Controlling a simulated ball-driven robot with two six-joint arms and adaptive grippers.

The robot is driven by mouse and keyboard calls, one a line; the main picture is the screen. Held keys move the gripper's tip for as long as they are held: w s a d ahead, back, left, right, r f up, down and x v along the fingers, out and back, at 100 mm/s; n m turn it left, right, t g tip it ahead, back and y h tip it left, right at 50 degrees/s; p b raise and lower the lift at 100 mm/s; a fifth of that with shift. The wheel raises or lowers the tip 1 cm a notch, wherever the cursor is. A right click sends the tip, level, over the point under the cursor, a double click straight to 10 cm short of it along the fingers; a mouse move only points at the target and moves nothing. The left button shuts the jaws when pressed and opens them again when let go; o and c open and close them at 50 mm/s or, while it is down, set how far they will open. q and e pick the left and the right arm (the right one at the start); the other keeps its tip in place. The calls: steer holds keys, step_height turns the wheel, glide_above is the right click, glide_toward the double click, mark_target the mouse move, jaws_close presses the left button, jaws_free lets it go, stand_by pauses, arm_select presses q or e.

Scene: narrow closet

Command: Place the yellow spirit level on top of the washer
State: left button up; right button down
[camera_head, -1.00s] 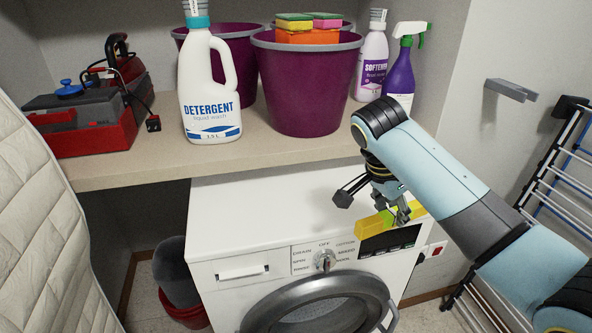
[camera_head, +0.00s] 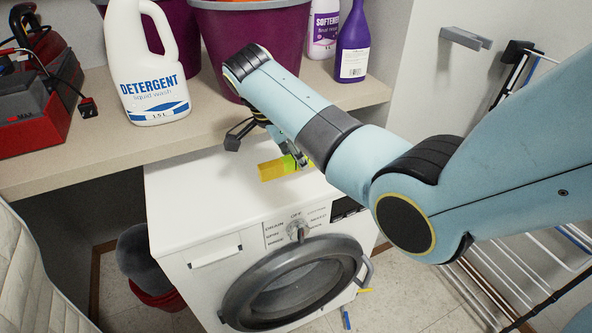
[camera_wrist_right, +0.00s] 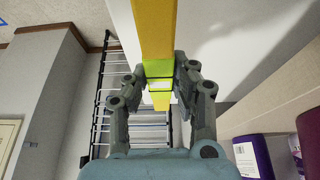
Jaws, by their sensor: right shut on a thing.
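The yellow spirit level (camera_head: 271,170), with a green part near its middle, is over the right part of the white washer's top (camera_head: 195,195). It also shows in the right wrist view (camera_wrist_right: 155,28), running away from the jaws. My right gripper (camera_head: 299,159) is shut on it around the green part; the wrist view shows both fingers (camera_wrist_right: 160,80) on its sides. My arm hides the level's far right end in the head view. I cannot tell whether the level touches the washer's top. My left gripper is not in view.
A shelf (camera_head: 215,118) above and behind the washer carries a detergent bottle (camera_head: 148,75), purple buckets (camera_head: 250,30), a purple spray bottle (camera_head: 352,48) and a red toolbox (camera_head: 40,125). A drying rack (camera_head: 480,280) stands at right. The washer's left top is clear.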

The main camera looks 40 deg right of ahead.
mark_target(296, 169)
steer(key=shift+f, duration=2.05)
steer(key=shift+f, duration=0.1)
steer(key=c, duration=1.1)
jaws_free()
steer(key=shift+a+r, duration=0.15)
steer(key=shift+r, duration=0.2)
steer(key=v, duration=1.1)
steer(key=shift+w+a+r, duration=0.1)
steer(key=shift+a+r, duration=0.1)
